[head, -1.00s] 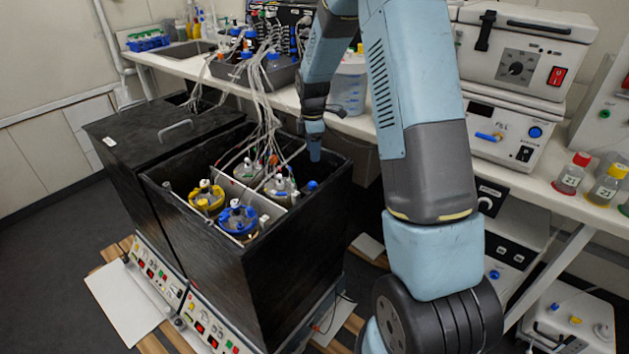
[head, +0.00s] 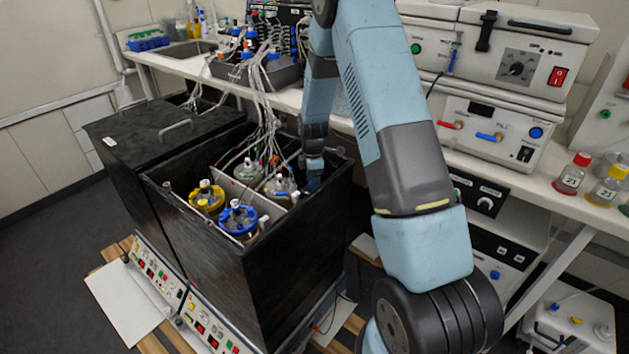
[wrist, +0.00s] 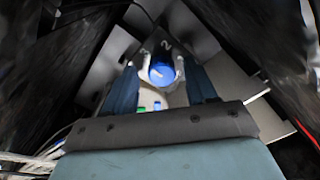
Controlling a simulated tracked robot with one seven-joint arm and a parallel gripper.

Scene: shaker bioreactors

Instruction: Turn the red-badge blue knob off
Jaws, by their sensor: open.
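In the wrist view a round blue knob (wrist: 162,73) with a pale line on its top sits in a grey, angular setting, with a "2" marked just beyond it. I see no red badge beside it. My gripper (wrist: 161,84) is open, with one blue finger on each side of the knob. I cannot tell whether the fingers touch it. In the head view my gripper (head: 313,178) reaches down into the right rear part of the open black box (head: 290,262), where its tips are partly hidden.
Vessels with a yellow collar (head: 207,197) and a blue collar (head: 238,217) stand in the box left of my gripper. White tubes (head: 262,105) rise close beside my arm. Dark walls flank the gripper in the wrist view. The bench (head: 350,125) runs behind.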

